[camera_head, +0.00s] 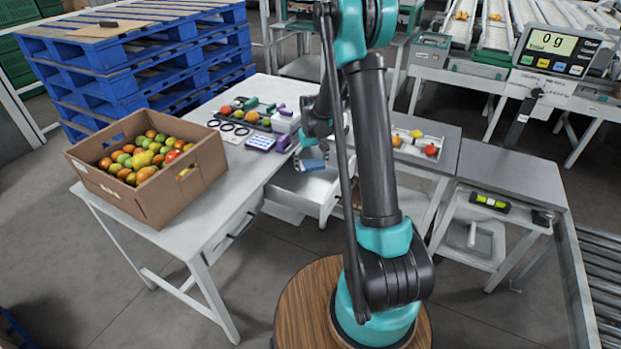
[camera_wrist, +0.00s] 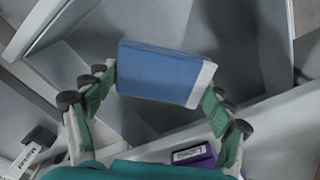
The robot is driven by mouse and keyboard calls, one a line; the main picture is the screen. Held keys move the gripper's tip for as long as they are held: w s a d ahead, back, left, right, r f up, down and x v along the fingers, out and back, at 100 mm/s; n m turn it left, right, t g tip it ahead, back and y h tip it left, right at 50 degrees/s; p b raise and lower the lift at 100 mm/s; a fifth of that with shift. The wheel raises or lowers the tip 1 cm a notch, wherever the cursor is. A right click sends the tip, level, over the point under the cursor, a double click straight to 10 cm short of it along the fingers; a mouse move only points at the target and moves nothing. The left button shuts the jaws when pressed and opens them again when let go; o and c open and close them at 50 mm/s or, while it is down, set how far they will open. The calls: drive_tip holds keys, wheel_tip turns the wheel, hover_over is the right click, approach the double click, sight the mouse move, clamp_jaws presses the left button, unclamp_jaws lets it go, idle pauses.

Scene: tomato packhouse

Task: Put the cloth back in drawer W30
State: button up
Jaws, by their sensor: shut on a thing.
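A folded blue cloth (camera_wrist: 158,72) with a pale edge is between the fingers of my gripper (camera_wrist: 158,95) in the wrist view. The fingers press on its two ends. The cloth (camera_head: 312,165) also shows small in the head view, with my gripper (camera_head: 311,158) just above it. An open white drawer (camera_head: 300,188) sticks out from the white table, below the cloth. In the wrist view the drawer's grey inside (camera_wrist: 228,45) lies behind the cloth. I cannot read a W30 label on it. Part of the drawer is hidden behind my arm in the head view.
A cardboard box of tomatoes (camera_head: 203,172) stands on the white table (camera_head: 190,235). A purple-and-white device (camera_head: 286,122), a keypad (camera_head: 261,143) and a tray of tomatoes (camera_head: 247,116) are near the drawer. A grey table (camera_head: 510,180) stands to the right.

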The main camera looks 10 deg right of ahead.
sight(311, 184)
drive_tip(key=shift+f, duration=3.6)
drive_tip(key=shift+f, duration=0.35)
drive_tip(key=shift+f, duration=0.25)
drive_tip(key=o, duration=1.5)
drive_tip(key=shift+r, duration=0.15)
